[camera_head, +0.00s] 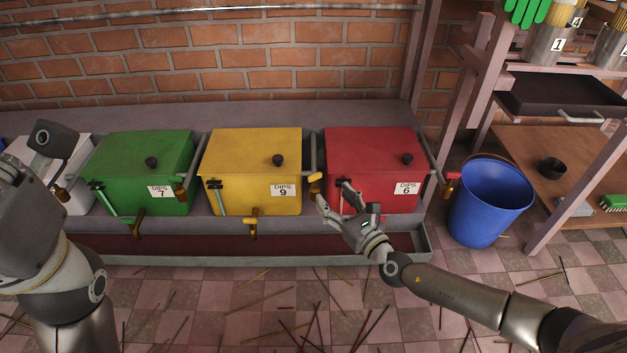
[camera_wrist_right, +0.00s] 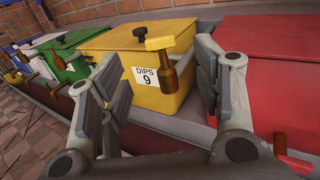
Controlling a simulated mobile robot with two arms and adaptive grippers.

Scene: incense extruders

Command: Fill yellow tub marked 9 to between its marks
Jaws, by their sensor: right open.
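The yellow tub marked 9 (camera_head: 240,181) stands between a green and a red tub, lid on; it also shows in the right wrist view (camera_wrist_right: 172,103). A narrow gauge (camera_head: 218,200) is on its left front; its level and marks are too small to read. A yellow-handled tap (camera_head: 252,222) is at its front bottom. A brass valve with a yellow handle (camera_head: 315,184) is by its right side, also in the wrist view (camera_wrist_right: 172,42). My right gripper (camera_head: 334,197) is open in front of the red tub, its fingers either side of that valve in the wrist view (camera_wrist_right: 155,80). No left gripper fingers show.
The green tub marked 7 (camera_head: 130,180) and red tub marked 6 (camera_head: 370,170) flank it closely. A trough (camera_head: 290,258) runs below. A blue bucket (camera_head: 490,205) stands right, beside a wooden shelf (camera_head: 545,165). Sticks litter the tiled floor.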

